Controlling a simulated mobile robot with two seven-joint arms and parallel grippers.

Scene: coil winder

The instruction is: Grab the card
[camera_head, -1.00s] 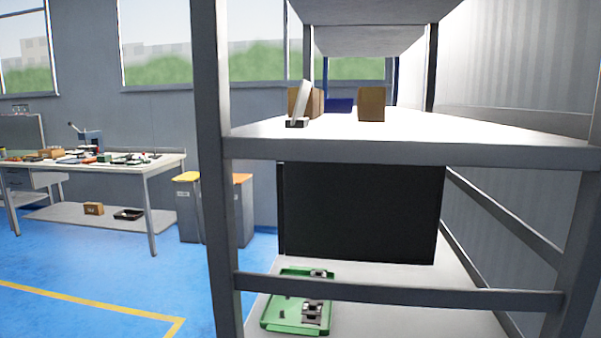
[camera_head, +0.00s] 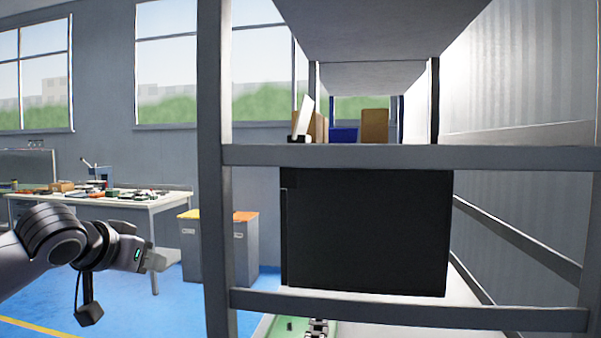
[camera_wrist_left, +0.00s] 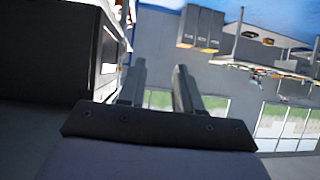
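A white card (camera_head: 304,117) leans, tilted, in a small dark holder (camera_head: 298,138) near the front left of the rack's upper shelf (camera_head: 400,156). My left gripper (camera_head: 156,261) is left of the rack's front left post and below that shelf, well apart from the card. In the left wrist view its two fingers (camera_wrist_left: 160,88) stand apart with nothing between them, so it is open. The card cannot be made out in the left wrist view. My right gripper is in neither view.
The rack's left post (camera_head: 213,180) stands between my left gripper and the shelf space. Brown boxes (camera_head: 374,126) and a blue bin (camera_head: 343,135) stand behind the card. A black panel (camera_head: 365,230) fills the space below. A cluttered workbench (camera_head: 150,200) is at left.

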